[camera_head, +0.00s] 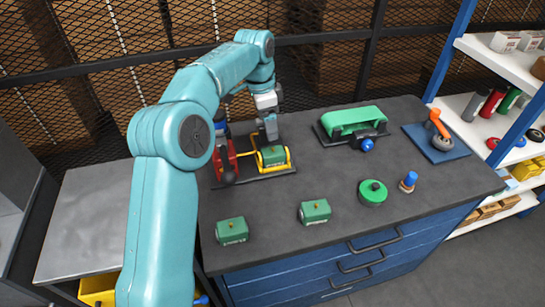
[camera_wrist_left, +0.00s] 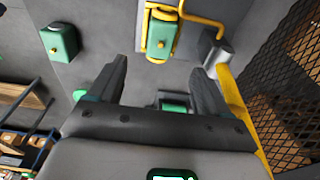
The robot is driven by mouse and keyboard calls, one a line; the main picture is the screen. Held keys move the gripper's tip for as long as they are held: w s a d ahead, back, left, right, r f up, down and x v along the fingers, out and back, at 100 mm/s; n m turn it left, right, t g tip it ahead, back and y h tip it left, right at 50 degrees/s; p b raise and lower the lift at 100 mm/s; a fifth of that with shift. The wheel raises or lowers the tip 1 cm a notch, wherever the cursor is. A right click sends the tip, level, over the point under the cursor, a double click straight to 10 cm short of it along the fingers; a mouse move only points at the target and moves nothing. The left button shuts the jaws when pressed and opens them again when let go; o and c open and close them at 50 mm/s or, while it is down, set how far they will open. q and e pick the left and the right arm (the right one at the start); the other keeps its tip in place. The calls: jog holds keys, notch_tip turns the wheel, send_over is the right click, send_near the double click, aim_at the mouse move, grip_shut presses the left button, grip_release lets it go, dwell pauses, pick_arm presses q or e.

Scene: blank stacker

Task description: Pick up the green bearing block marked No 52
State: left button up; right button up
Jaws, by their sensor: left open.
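Three green blocks show in the head view. One block (camera_head: 272,156) sits in a yellow frame (camera_head: 290,166) on a dark plate. Two more, a left block (camera_head: 232,230) and a middle block (camera_head: 315,211), lie near the bench's front edge. Their markings are too small to read, so I cannot tell which is No 52. My left gripper (camera_head: 270,132) is above and just behind the framed block. In the left wrist view its fingers (camera_wrist_left: 158,85) are apart and empty, with the framed block (camera_wrist_left: 161,38) beyond them and another green block (camera_wrist_left: 60,41) to the left.
A red device (camera_head: 224,160) stands just left of the framed block. A green belt unit (camera_head: 353,121), a round green part (camera_head: 372,192), a blue-topped part (camera_head: 408,181) and a blue mat (camera_head: 438,147) occupy the right half. The front middle has bare bench top (camera_head: 275,205).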

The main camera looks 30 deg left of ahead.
aim_at(273, 148)
pick_arm(q)
jog(key=f, duration=0.3)
jog(key=w+f, duration=0.1)
jog(key=f, duration=0.1)
jog(key=shift+w+d+f, duration=0.1)
jog(key=shift+d+f, duration=0.05)
jog(key=shift+f, duration=0.25)
jog(key=shift+s+d+f, duration=0.15)
jog(key=shift+s+f, duration=0.15)
jog(key=f, duration=0.2)
jog(key=w+f, duration=0.1)
jog(key=f, duration=0.1)
jog(key=shift+d+f+p, duration=0.1)
jog(key=shift+p, duration=0.2)
jog(key=shift+s+f, duration=0.1)
jog(key=shift+f, duration=0.25)
jog(key=shift+s, duration=0.1)
jog(key=shift+f, duration=0.1)
jog(key=c, duration=1)
grip_shut()
